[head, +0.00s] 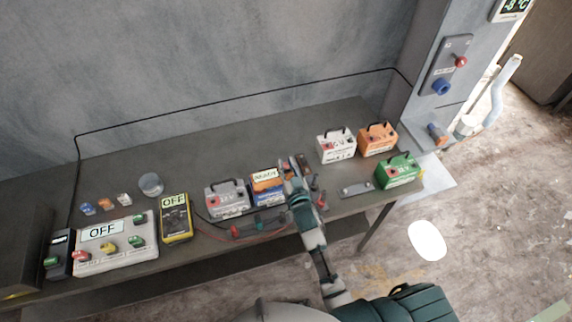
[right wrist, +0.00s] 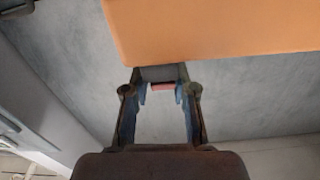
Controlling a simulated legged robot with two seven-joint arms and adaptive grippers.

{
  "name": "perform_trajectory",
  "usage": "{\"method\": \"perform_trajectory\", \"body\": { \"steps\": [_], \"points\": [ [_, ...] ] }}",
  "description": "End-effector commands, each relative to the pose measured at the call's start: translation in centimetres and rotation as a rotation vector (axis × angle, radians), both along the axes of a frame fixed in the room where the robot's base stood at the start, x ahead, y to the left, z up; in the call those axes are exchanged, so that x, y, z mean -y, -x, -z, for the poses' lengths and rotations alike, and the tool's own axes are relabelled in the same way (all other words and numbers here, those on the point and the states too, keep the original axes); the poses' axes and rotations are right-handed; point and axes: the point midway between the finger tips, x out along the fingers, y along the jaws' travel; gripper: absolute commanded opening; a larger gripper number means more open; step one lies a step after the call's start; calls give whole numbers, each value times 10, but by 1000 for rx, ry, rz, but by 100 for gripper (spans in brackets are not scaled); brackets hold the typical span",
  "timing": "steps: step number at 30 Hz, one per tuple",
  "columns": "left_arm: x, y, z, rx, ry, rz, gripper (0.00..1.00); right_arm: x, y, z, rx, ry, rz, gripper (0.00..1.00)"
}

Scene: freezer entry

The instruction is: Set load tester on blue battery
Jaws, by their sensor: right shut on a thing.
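The load tester (head: 264,174), with an orange case and a pale display, is over the blue battery (head: 268,197) on the bench. In the head view it looks level on the battery's top; I cannot tell whether it touches. My right gripper (head: 287,167) is at the tester's right side and is shut on it. In the right wrist view a large orange face, apparently the tester's case (right wrist: 220,30), fills the top, with the fingertips (right wrist: 162,82) at its lower edge around a grey and red part. My arm hides the battery's right side. My left gripper is not in view.
A grey battery (head: 227,199) stands close on the left, with a yellow multimeter (head: 175,222) beyond it. White (head: 336,147), orange (head: 378,140) and green (head: 398,172) batteries stand to the right. A flat metal plate (head: 356,189) lies near the bench's front edge. Cables run left of the batteries.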

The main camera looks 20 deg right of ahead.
Motion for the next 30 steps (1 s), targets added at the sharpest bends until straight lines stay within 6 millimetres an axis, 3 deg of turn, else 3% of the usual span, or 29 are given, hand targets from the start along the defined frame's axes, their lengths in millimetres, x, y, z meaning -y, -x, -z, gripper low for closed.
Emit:
{"method": "perform_trajectory", "body": {
  "steps": [5,6,9,20,23,30],
  "points": [
    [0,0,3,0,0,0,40,0,0,2,5,-2,0,0],
    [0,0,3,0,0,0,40,0,0,2,5,-2,0,33],
    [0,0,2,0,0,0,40,0,0,2,4,-1,-1,55],
    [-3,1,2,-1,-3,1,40,0,5,6,-4,0,1,55],
    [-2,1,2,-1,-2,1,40,0,18,6,-4,0,1,55],
    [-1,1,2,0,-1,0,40,1,72,6,-3,-1,0,55]
  ]
}}
